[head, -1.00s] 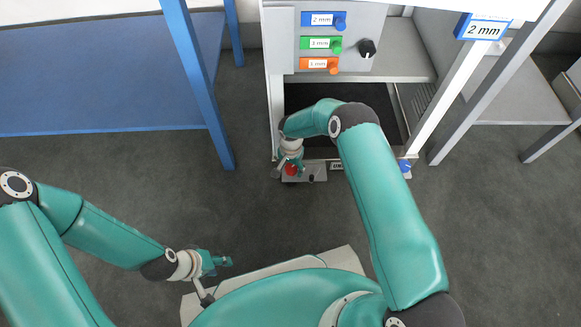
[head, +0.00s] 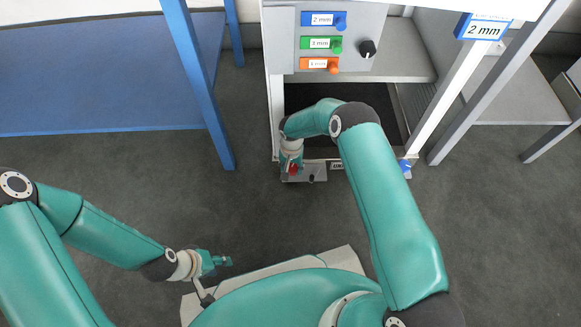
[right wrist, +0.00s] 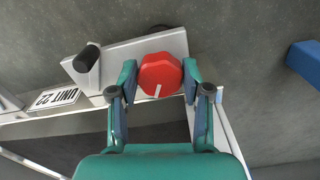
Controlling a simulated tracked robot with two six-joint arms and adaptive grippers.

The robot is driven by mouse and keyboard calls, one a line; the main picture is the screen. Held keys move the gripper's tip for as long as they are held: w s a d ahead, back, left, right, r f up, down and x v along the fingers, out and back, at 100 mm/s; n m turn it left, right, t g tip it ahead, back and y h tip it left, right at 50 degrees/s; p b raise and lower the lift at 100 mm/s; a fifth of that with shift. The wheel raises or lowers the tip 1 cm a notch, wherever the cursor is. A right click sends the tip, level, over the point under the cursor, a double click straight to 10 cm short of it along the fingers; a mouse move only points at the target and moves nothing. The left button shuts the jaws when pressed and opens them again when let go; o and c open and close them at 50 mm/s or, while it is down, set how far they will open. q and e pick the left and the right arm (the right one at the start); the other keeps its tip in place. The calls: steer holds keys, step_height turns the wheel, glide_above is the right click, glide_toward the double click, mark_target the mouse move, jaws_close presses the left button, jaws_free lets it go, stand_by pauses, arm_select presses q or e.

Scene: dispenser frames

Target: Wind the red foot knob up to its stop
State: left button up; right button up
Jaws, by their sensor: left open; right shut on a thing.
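The red foot knob (right wrist: 160,75) is a faceted red knob with a white mark on its face, which points toward the lower edge of the right wrist view. My right gripper (right wrist: 160,84) is shut on it, with one finger on each side. In the head view the red knob (head: 294,170) shows only partly at the bottom left of the dispenser frame, under my right gripper (head: 291,168). My left gripper (head: 226,261) is open and empty, low over the floor at the left, well apart from the frame.
A black lever or knob (right wrist: 88,55) sits beside the red knob on the same grey plate, near the UNIT 22 label (right wrist: 56,98). A blue foot knob (head: 405,165) is at the frame's right. A blue table (head: 100,75) stands at the left. Grey floor lies clear between.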

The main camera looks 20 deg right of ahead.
steer(key=n, duration=0.5)
steer(key=shift+n, duration=0.3)
steer(key=n, duration=0.5)
steer(key=shift+d, duration=0.15)
steer(key=o, duration=1.2)
steer(key=shift+c, duration=0.2)
steer(key=shift+r, duration=0.1)
step_height(320, 180, up, 12)
